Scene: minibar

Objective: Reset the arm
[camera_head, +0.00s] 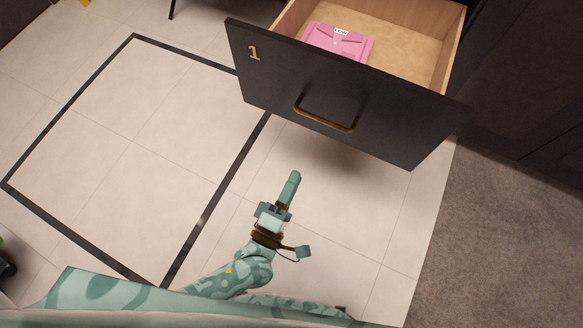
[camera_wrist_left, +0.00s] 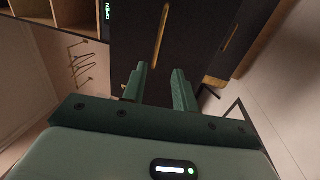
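My left gripper (camera_head: 292,184) is in front of the open drawer and apart from its handle in the head view. In the left wrist view its two green fingers (camera_wrist_left: 160,86) stand apart with nothing between them, so it is open and empty. My right gripper is in neither view.
A dark drawer (camera_head: 340,105) marked 1 is pulled out, with a brass handle (camera_head: 325,114) on its front. A pink box (camera_head: 339,43) lies inside it. Grey carpet (camera_head: 500,235) is at the right. The tiled floor (camera_head: 130,150) at the left is clear.

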